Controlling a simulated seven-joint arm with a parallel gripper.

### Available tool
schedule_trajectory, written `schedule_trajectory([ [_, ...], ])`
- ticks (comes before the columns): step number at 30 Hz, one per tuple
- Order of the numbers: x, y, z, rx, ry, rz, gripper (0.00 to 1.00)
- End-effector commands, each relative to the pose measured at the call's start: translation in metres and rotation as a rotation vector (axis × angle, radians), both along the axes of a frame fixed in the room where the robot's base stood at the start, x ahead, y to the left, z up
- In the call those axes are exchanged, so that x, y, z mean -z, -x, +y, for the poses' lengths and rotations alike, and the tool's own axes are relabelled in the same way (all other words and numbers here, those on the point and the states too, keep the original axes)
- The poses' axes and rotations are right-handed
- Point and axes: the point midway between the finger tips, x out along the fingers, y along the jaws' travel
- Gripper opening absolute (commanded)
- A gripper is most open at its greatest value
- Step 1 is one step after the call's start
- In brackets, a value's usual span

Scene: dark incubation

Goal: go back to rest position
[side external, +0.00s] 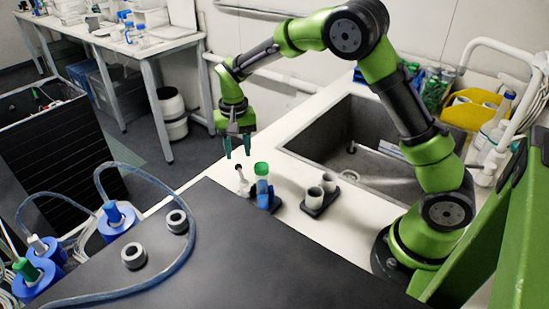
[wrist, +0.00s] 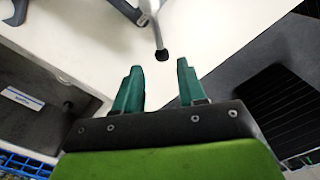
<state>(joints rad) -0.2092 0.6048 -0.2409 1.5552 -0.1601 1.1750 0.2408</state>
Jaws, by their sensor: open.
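My gripper (side external: 237,146) hangs pointing down at the end of my green arm, above the white counter near its left edge. Its two teal fingers are apart with nothing between them, and they also show in the wrist view (wrist: 158,84). A tube with a green cap (side external: 262,169) stands in a blue holder (side external: 263,190) below and to the right of the gripper. A small white piece with a dark tip (side external: 241,180) stands beside the holder, below the gripper. A dark-tipped grey rod (wrist: 161,54) lies beyond the fingertips in the wrist view.
A dark holder with two grey cups (side external: 320,194) stands right of the blue holder. A sink (side external: 350,150) is set into the counter behind. A black surface (side external: 230,260) with two grey rings (side external: 134,256) and a blue hose fills the front. A yellow bin (side external: 470,116) sits at right.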

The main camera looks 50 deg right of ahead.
Motion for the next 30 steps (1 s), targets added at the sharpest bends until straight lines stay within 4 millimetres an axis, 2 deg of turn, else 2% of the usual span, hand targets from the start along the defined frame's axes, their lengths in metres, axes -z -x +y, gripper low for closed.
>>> schedule_trajectory([
  [3,0.001,-0.001,0.0,-0.021,0.002,-0.006,0.4],
  [5,0.009,0.008,0.0,-0.041,-0.001,0.01,0.4],
  [7,0.004,0.02,0.003,-0.067,-0.02,0.005,0.4],
  [14,-0.051,0.073,0.011,-0.149,-0.097,-0.109,0.4],
  [21,-0.105,0.139,0.017,-0.225,-0.139,-0.282,0.4],
  [27,-0.133,0.195,0.019,-0.273,-0.132,-0.444,0.4],
  [30,-0.141,0.215,0.019,-0.285,-0.117,-0.518,0.4],
])
